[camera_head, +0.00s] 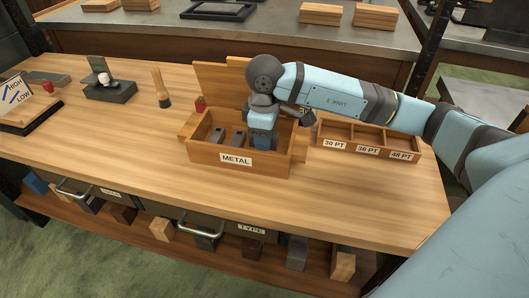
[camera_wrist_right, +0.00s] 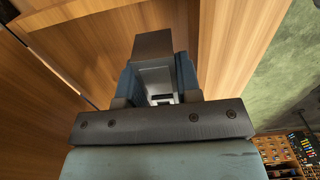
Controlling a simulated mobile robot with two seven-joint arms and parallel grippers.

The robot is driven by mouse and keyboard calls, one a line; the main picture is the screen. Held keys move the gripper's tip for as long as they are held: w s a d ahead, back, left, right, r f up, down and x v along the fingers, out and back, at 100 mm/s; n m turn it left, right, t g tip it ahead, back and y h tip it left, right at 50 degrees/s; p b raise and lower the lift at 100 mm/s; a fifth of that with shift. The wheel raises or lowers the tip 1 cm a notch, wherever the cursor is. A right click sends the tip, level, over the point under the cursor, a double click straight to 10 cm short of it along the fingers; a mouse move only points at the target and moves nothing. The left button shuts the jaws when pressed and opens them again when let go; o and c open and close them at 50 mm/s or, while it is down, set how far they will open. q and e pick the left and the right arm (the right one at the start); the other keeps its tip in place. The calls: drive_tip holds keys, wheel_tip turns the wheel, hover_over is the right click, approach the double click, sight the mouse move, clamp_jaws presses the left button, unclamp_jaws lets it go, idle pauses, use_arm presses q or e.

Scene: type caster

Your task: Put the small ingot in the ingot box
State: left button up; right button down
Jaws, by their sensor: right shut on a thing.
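The wooden ingot box (camera_head: 208,156), labelled METAL, stands open on the workbench, with its lid board (camera_head: 215,82) raised behind it. Two dark grey ingots (camera_head: 216,136) (camera_head: 238,138) lie inside its left part. My right gripper (camera_head: 263,141) points down into the right part of the box. Its fingers (camera_wrist_right: 157,76) are shut on a grey ingot (camera_wrist_right: 153,44), whose end shows between them in the right wrist view. In the head view that ingot is hidden by the gripper, so I cannot tell whether it touches the box floor. My left gripper is not in view.
A wooden tray (camera_head: 365,142) labelled 30 PT, 36 PT and 48 PT stands right of the box. The bench front is clear (camera_head: 330,200).

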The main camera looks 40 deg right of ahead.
drive_tip(key=shift+f, duration=0.45)
wheel_tip(320, 180, down, 4)
drive_tip(key=shift+r+b, duration=0.1)
drive_tip(key=shift+b, duration=0.35)
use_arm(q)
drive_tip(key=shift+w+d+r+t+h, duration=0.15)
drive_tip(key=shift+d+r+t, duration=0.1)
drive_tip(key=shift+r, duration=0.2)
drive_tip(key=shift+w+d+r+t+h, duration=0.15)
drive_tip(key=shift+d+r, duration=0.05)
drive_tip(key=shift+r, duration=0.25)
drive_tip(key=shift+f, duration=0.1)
use_arm(e)
drive_tip(key=c, duration=1.1)
unclamp_jaws()
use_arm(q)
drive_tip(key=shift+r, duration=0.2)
